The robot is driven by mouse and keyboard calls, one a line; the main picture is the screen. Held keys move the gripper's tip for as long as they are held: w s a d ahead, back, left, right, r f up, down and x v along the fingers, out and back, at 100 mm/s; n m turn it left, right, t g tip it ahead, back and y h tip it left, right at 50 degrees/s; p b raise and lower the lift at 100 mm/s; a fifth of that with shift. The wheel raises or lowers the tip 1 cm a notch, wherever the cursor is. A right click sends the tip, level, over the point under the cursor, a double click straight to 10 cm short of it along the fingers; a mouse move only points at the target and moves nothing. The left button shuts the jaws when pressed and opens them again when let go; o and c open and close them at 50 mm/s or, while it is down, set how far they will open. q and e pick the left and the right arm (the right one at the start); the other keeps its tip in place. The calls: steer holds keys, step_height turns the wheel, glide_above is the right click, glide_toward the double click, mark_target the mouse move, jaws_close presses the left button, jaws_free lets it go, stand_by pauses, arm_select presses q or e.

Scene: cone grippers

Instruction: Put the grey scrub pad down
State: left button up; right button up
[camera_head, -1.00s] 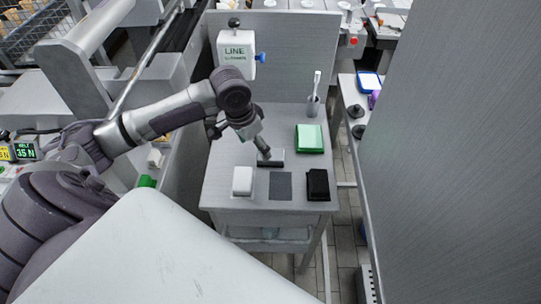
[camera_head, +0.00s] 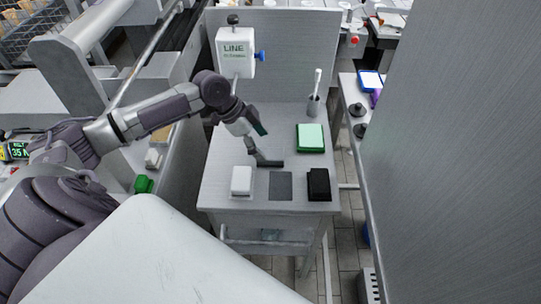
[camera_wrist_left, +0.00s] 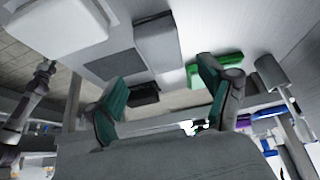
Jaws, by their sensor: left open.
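The grey scrub pad (camera_head: 273,163) lies on the small metal table, just behind the flat dark grey square (camera_head: 281,187). In the head view its dark front side shows and its pale top blends with the table. The left wrist view shows it as a light grey block (camera_wrist_left: 157,42) beside the dark square (camera_wrist_left: 112,64). My left gripper (camera_head: 262,143) is open, with its teal fingers spread, at the pad's left. In the wrist view nothing is held between the fingertips (camera_wrist_left: 160,82); the pad lies beyond them. My right gripper is not in view.
A white block (camera_head: 242,181) and a black pad (camera_head: 318,184) flank the dark square. A green pad (camera_head: 310,138) and a brush holder (camera_head: 313,106) stand at the table's right. A white dispenser (camera_head: 235,53) is on the back panel. The table's left-back area is clear.

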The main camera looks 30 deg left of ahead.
mark_target(270, 153)
arm_select(q)
steer(key=shift+a+p+x, duration=0.1)
steer(key=shift+p+x, duration=0.15)
steer(key=shift+x, duration=1.25)
steer(key=shift+a+p+x, duration=0.15)
steer(key=shift+p+x, duration=0.1)
steer(key=shift+x, duration=1.2)
steer(key=shift+w+f, duration=0.1)
steer(key=shift+w, duration=0.05)
steer(key=c, duration=1)
